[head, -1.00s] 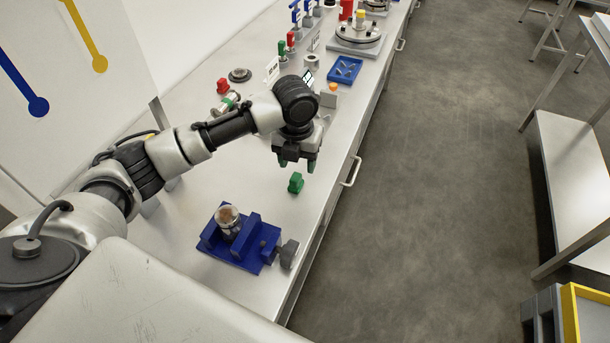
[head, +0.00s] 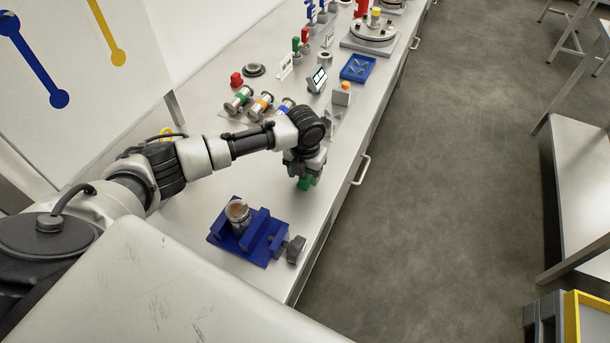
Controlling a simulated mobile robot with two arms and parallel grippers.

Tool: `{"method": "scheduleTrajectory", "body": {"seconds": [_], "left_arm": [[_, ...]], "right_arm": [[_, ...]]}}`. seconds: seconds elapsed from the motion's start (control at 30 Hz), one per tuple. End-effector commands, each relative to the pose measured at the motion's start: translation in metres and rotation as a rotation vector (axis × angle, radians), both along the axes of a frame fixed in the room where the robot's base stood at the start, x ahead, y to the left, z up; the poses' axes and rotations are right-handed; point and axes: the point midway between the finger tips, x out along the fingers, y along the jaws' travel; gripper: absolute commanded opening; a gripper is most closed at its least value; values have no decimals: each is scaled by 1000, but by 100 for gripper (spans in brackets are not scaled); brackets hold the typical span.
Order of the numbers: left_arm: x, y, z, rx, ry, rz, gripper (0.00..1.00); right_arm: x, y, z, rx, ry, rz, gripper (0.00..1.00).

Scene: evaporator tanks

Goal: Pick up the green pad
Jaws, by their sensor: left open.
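The green pad (head: 304,185) is on the steel bench, right of centre near the front edge, and only a small part of it shows. My left gripper (head: 308,179) is open and points down right over the pad. The gripper covers much of the pad, and its fingertips are also greenish, so I cannot tell whether they touch it. My right gripper is not in view.
A blue fixture (head: 272,233) holding a small metal jar (head: 238,212) stands nearer to me. Behind the gripper are metal spools with coloured bands (head: 260,106), a blue tray (head: 358,68) and an orange-button box (head: 342,94). The bench between fixture and gripper is clear.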

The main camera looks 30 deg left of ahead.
Motion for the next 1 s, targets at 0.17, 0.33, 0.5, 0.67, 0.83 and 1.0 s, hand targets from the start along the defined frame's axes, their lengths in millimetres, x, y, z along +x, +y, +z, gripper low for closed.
{"method": "scheduleTrajectory", "body": {"seconds": [0.17, 0.33, 0.5, 0.67, 0.83, 1.0], "left_arm": [[0, 0, -6, 0, -1, -1, 55], [0, 0, -6, 0, -1, -1, 48], [0, 0, -6, 0, -1, 0, 22], [0, 0, -5, -1, -1, 0, 2], [0, 0, -5, -1, -2, 0, 2], [1, 0, 0, -1, -3, 0, 2]], "right_arm": [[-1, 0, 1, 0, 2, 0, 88], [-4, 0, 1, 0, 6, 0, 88], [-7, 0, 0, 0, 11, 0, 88], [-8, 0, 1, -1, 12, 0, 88], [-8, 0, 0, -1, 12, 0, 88], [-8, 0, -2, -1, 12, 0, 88]]}}
